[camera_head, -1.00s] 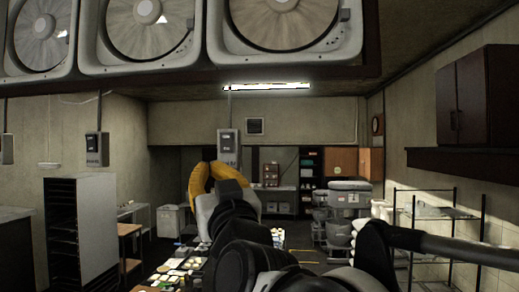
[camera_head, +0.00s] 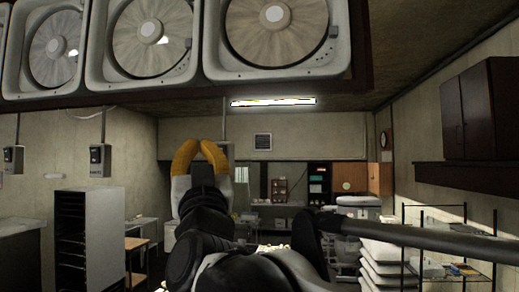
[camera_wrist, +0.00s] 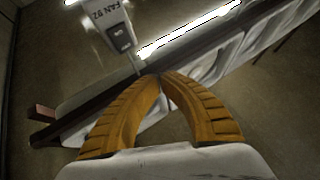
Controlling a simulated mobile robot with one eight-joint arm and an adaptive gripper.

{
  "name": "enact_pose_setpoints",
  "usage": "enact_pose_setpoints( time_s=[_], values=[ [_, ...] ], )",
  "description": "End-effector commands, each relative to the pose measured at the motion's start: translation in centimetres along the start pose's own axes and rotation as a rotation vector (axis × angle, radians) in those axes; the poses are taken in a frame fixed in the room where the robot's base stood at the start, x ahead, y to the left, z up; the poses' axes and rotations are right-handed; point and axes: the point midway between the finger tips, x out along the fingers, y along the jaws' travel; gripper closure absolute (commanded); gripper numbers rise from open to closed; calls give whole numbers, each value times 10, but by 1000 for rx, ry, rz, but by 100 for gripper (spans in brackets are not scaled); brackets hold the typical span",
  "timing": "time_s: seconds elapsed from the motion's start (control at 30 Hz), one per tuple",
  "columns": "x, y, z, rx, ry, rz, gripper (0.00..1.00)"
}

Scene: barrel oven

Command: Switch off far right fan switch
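The far right fan switch is a small grey box hanging on a thin conduit. In the head view its visible edge (camera_head: 228,149) is mostly hidden behind my gripper. In the wrist view the box (camera_wrist: 100,22) shows at the top, tilted, with a "FAN" label and two dark buttons (camera_wrist: 119,38) at its lower end. My gripper (camera_wrist: 160,76) has yellow ribbed fingers whose tips meet with nothing between them. The tips appear just below the box's lower end; contact cannot be told. In the head view my gripper (camera_head: 200,143) points up and away.
Two other switch boxes hang to the left, one nearer the middle (camera_head: 100,160) and one at the edge (camera_head: 13,159). Large fans (camera_head: 275,35) line the overhead housing. A tall rack (camera_head: 72,240) stands left. A wire shelf (camera_head: 450,245) and dark wall cabinet (camera_head: 480,110) stand right.

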Motion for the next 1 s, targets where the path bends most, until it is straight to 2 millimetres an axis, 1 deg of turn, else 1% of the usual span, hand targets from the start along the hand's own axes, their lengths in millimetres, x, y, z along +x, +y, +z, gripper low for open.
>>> enact_pose_setpoints(
  time_s=[0.03,0.2,0.43,0.6,1.0],
  values=[
    [6,4,4,-1,0,2,100],
    [26,15,14,-2,0,1,100],
    [45,24,24,-1,0,1,100],
    [50,27,27,0,0,0,100],
    [51,27,28,0,0,0,100]
  ],
)
